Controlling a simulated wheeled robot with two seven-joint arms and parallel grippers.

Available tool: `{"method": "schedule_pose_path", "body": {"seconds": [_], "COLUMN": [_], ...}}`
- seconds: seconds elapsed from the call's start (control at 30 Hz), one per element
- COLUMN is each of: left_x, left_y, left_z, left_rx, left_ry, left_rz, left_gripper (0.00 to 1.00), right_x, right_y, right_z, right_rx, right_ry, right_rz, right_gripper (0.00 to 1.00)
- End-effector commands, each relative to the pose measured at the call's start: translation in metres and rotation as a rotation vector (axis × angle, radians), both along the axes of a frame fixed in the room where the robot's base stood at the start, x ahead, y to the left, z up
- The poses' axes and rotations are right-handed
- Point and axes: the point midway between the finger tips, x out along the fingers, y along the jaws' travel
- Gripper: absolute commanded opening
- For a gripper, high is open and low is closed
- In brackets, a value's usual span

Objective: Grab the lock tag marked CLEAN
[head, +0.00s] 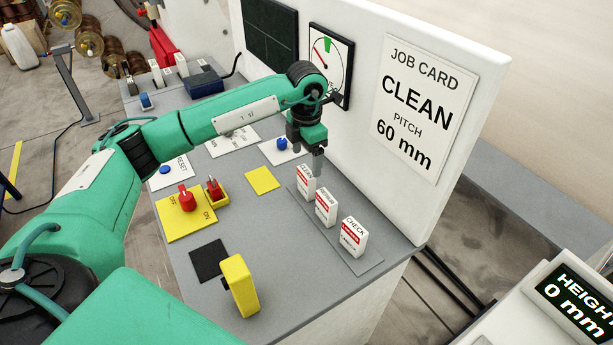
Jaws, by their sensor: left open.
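The CLEAN lock tag (306,183) is a white upright block with a red band. It stands at the far end of a row of tags on a grey strip (362,264). A second tag (326,207), its word hard to read, and the CHECK tag (352,238) stand nearer to me. My left gripper (318,168) points down at the CLEAN tag, its fingers just above and beside the tag's top right. It is open; whether the fingers touch the tag cannot be told. My right gripper is not in view.
A job card (425,102) on the white panel reads CLEAN, pitch 60 mm. A red switch (187,198), a red lever in a yellow holder (214,190) and a yellow block (240,286) stand on the console left of the tags. A height display (575,300) is at bottom right.

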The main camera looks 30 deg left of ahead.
Motion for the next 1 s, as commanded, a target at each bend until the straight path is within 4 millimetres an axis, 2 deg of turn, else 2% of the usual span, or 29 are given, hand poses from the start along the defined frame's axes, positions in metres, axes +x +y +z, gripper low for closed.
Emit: {"method": "schedule_pose_path", "body": {"seconds": [0.03, 0.2, 0.33, 0.43, 0.6, 0.77, 1.0], "left_x": [-0.001, 0.0, 0.0, -0.002, -0.005, -0.004, -0.004], "left_y": [0.0, 0.0, -0.001, -0.001, -0.002, -0.002, -0.002], "left_z": [-0.008, -0.032, -0.04, -0.045, -0.065, -0.086, -0.092], "left_rx": [0.0, 0.0, -0.002, 0.0, 0.0, -0.002, -0.002], "left_ry": [0.004, 0.001, 0.001, 0.001, 0.004, 0.001, -0.001], "left_rz": [0.0, -0.001, -0.001, -0.001, 0.0, -0.001, -0.002], "left_gripper": [0.8, 0.8, 0.8, 0.8, 0.8, 0.8, 0.8], "right_x": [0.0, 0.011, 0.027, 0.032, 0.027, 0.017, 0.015], "right_y": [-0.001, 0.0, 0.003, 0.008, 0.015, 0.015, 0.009], "right_z": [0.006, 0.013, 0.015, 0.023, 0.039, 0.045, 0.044], "right_rx": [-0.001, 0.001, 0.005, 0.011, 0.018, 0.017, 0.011], "right_ry": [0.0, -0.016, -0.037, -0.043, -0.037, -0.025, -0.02], "right_rz": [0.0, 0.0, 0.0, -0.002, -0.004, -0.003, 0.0], "right_gripper": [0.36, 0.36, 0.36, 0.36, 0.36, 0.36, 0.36]}}
